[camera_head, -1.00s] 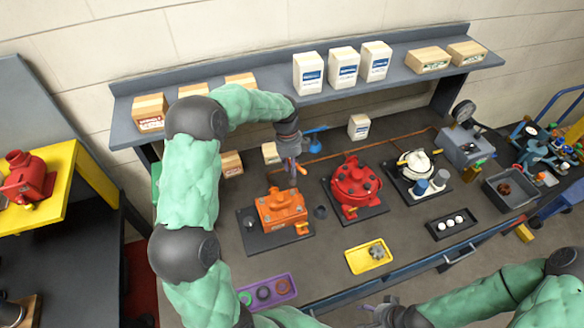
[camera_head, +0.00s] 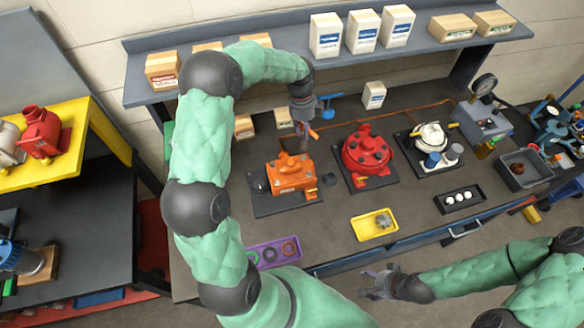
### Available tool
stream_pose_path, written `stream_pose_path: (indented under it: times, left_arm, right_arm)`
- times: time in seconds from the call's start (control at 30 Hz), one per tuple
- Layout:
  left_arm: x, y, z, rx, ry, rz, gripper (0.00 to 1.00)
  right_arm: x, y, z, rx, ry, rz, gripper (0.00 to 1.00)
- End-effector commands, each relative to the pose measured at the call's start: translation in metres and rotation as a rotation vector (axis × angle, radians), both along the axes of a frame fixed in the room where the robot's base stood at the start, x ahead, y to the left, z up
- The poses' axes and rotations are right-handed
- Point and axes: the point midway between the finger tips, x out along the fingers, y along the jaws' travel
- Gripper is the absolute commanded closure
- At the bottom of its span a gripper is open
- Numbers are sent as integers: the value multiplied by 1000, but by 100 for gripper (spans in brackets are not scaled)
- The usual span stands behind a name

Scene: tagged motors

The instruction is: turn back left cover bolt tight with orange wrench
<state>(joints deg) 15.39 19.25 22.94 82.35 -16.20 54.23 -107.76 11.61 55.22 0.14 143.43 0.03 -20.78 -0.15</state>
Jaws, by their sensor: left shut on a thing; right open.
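An orange motor (camera_head: 289,176) sits on a dark base plate on the bench. A red motor (camera_head: 367,153) stands to its right on its own plate, and a white-topped one (camera_head: 431,137) further right. My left gripper (camera_head: 304,128) points down just above the back right of the orange motor, shut on an orange tool (camera_head: 313,134), likely the orange wrench. The gripper partly hides the tool, and I cannot tell if it touches a bolt. The cover bolts are too small to make out. My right gripper (camera_head: 377,283) is open and empty in front of the bench edge.
A yellow tray (camera_head: 360,231) with a grey part and a purple tray (camera_head: 293,261) with rings lie near the front edge. A black tray (camera_head: 443,203) holds white balls. A blue tool (camera_head: 327,105) lies behind the motors. A shelf (camera_head: 280,64) with boxes runs along the back.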

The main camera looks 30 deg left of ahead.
Motion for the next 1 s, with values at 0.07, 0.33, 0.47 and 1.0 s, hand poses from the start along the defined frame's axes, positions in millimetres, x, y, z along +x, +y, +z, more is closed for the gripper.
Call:
stream_pose_path:
  times: [0.07, 0.33, 0.47, 1.0]
  left_arm:
    - [0, 0, 0, 0, -1, 0, 100]
    - [-2, 3, 1, 0, 0, -3, 100]
    - [-18, 20, 5, 0, 1, -27, 100]
    - [-92, 79, 4, -3, -3, -119, 100]
  right_arm:
    - [0, 0, 0, 0, 0, 0, 34]
    - [0, 0, 2, 0, 0, 0, 34]
    - [0, 0, 13, 0, 0, 0, 34]
    - [0, 0, 45, 0, 0, 0, 34]
